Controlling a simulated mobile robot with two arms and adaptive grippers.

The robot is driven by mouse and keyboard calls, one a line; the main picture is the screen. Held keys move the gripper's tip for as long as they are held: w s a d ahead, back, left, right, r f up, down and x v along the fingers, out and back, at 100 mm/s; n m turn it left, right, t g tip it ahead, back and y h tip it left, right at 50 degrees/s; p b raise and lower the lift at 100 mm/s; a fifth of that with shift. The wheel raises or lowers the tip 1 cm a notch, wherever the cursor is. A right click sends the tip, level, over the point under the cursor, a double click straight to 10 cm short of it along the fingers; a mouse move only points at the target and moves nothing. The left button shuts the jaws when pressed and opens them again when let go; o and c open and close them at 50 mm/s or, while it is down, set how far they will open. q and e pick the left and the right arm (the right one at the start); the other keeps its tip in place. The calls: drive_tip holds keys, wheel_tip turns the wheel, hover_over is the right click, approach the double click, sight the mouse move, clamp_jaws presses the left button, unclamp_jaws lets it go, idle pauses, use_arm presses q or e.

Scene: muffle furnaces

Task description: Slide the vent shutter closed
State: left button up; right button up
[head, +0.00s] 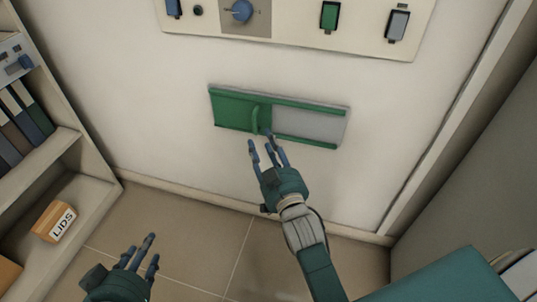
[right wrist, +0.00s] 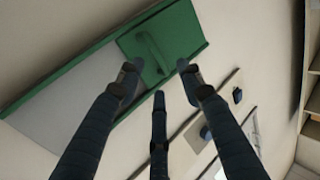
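The vent shutter (head: 232,108) is a green plate in a green-railed frame on the wall. It covers the left part of the frame, and a grey panel (head: 310,124) shows at the right. Its upright green handle (head: 257,119) is at the plate's right side. In the right wrist view the shutter (right wrist: 183,38) is at the upper middle, with its handle (right wrist: 152,52) just beyond my fingertips. My right gripper (head: 265,146) is open and empty just below the handle; I cannot tell whether a finger touches it. My left gripper (head: 139,252) is open and empty, low over the floor.
A control panel (head: 300,28) with switches and a blue knob (head: 241,11) is above the vent. A shelf (head: 75,180) with binders and a box marked LIDS (head: 54,222) stands at the left. The wall around the vent is clear.

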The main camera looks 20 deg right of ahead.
drive_tip(key=shift+s+a, duration=0.15)
drive_tip(key=shift+s, duration=2.2)
